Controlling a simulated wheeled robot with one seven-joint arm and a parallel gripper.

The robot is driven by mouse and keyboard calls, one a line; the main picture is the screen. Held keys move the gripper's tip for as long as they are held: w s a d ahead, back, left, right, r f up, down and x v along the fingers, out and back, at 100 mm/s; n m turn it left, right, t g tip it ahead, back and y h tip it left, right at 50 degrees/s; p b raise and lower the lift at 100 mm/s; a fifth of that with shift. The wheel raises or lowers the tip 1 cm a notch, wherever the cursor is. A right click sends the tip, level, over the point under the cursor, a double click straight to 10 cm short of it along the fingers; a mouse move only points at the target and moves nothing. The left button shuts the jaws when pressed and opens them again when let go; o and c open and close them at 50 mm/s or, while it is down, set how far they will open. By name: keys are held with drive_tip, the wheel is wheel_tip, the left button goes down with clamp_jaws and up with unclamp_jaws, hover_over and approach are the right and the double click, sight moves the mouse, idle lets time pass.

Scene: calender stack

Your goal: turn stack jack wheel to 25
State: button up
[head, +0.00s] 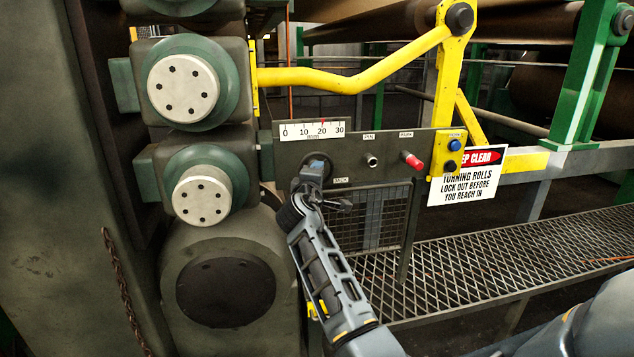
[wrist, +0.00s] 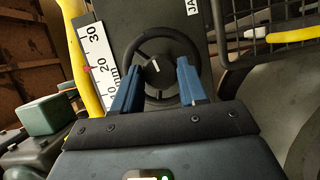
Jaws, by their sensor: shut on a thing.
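The jack wheel is a dark round handwheel (wrist: 166,38) with a hub and a pale mark on it, in the upper middle of the wrist view. My gripper (wrist: 157,66) has one blue finger on each side of the wheel and is shut on it. In the head view my gripper (head: 315,172) is at the panel below the scale and hides most of the wheel. The white scale (head: 312,131) reads 0 to 30, and its red pointer (head: 322,121) stands at about 20. The scale also shows in the wrist view (wrist: 101,62), with the pointer near 20.
To the right on the panel are a small knob (head: 372,160), a red knob (head: 412,160) and a yellow button box (head: 450,152). A warning sign (head: 467,178) hangs beside them. Roll ends (head: 183,88) stand close at the left. A yellow bar (head: 350,80) crosses above.

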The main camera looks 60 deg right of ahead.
drive_tip(key=shift+s+d+f+m+t+y+b, duration=0.15)
drive_tip(key=shift+m+t+y+b, duration=1)
drive_tip(key=shift+m, duration=3.8)
drive_tip(key=shift+s+d+r+m+t+y+b, duration=0.2)
drive_tip(key=shift+m+t+y, duration=1.2)
drive_tip(key=shift+m+t, duration=2.45)
drive_tip(key=shift+s+d+f+m+t+y+b, duration=0.15)
drive_tip(key=shift+m+t+y+b, duration=0.9)
drive_tip(key=shift+m, duration=4.95)
drive_tip(key=shift+a+g+y+p, duration=0.1)
drive_tip(key=shift+g+y+p, duration=0.15)
drive_tip(key=shift+y+p, duration=0.05)
drive_tip(key=o, duration=1.1)
drive_tip(key=shift+c, duration=0.2)
drive_tip(key=shift+s+f, duration=0.1)
